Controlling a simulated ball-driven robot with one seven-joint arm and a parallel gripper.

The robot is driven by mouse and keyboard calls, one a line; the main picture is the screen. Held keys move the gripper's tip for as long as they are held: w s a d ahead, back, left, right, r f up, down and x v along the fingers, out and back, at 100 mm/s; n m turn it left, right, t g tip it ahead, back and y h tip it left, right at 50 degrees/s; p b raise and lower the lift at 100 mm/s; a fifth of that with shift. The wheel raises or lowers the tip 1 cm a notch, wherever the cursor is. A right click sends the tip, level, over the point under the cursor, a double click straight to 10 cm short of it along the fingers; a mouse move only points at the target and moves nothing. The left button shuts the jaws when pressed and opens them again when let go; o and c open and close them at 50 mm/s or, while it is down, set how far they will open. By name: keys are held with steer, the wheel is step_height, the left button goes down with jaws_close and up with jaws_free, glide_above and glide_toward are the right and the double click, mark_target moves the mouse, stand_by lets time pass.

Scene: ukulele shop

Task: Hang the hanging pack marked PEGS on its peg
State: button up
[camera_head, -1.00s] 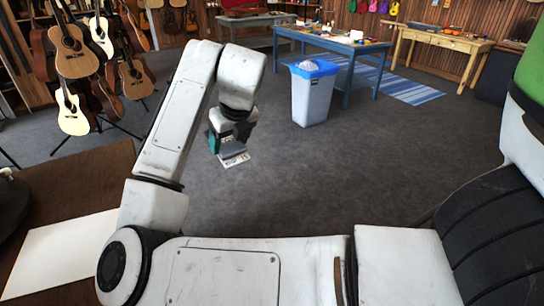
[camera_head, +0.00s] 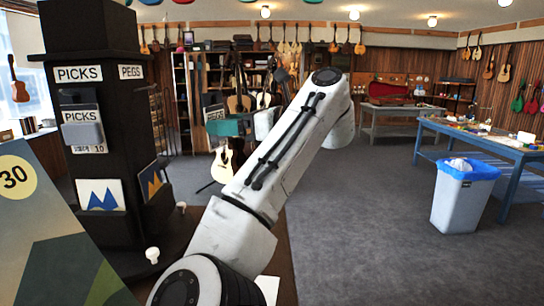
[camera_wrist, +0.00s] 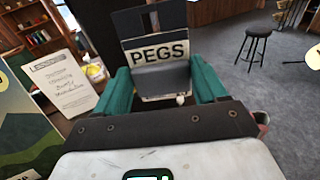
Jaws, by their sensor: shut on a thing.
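The pack marked PEGS (camera_wrist: 160,53) is grey with a white label and sits between the teal fingers of my gripper (camera_wrist: 163,82), which is shut on it. In the head view my gripper (camera_head: 229,127) holds the pack (camera_head: 214,111) in the air, right of a dark display stand (camera_head: 110,35) and apart from it. A PEGS sign (camera_head: 130,72) is high on the stand's right-hand face. The peg under that sign is not clear to see.
A PICKS pack (camera_head: 82,130) hangs on the stand's front face under a PICKS sign (camera_head: 78,74). White knobs (camera_head: 152,255) stick out low on the stand. A board marked 30 (camera_head: 40,230) is at the left. A bin (camera_head: 460,200) and blue table (camera_head: 480,142) are right; floor between is clear.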

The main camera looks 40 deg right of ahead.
mark_target(206, 107)
steer(key=a+r+y, duration=0.1)
steer(key=a, duration=0.1)
steer(key=w+a+r+n+y, duration=0.1)
steer(key=a+r, duration=0.1)
steer(key=shift+w+a+r, duration=0.1)
steer(key=shift+r, duration=0.2)
steer(key=shift+w+a+f+b, duration=0.15)
steer(key=shift+w+a+b, duration=0.1)
steer(key=shift+w+a, duration=0.8)
steer(key=shift+w+a+f+b, duration=0.1)
steer(key=shift+w+a+b, duration=0.1)
steer(key=shift+w+a, duration=0.9)
steer(key=shift+w+a+f+b, duration=0.2)
steer(key=shift+w+a, duration=0.4)
steer(key=shift+a, duration=0.9)
steer(key=shift+w+a+f+p, duration=0.25)
steer(key=shift+w+a+p, duration=0.05)
steer(key=shift+a, duration=0.1)
steer(key=shift+f, duration=0.1)
steer(key=o, duration=1.2)
